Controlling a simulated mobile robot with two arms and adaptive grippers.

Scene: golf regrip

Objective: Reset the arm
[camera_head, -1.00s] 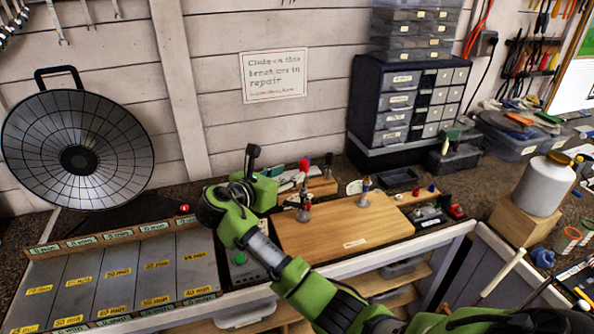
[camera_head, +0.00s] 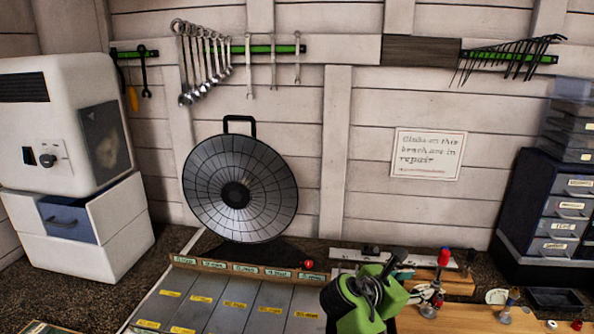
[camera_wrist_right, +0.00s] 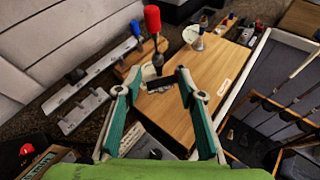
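My right gripper (camera_wrist_right: 158,92) shows in the right wrist view with its two green fingers spread apart and nothing held between them. It hovers over the near left side of the wooden board (camera_wrist_right: 218,72). Beyond the fingertips stands a red-handled tool (camera_wrist_right: 152,20) on a small base. In the head view my right arm comes up from the bottom edge, and the black and green gripper end (camera_head: 375,285) is left of the board (camera_head: 450,318). Its fingers are hard to make out there. My left gripper is in neither view.
A round dark fan-like disc (camera_head: 240,188) stands behind a grey labelled tray (camera_head: 235,300). A white cabinet (camera_head: 65,125) is at the left, and drawer units (camera_head: 562,205) are at the right. Wrenches (camera_head: 210,65) hang on the wall. Golf club shafts (camera_wrist_right: 290,95) lie right of the bench.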

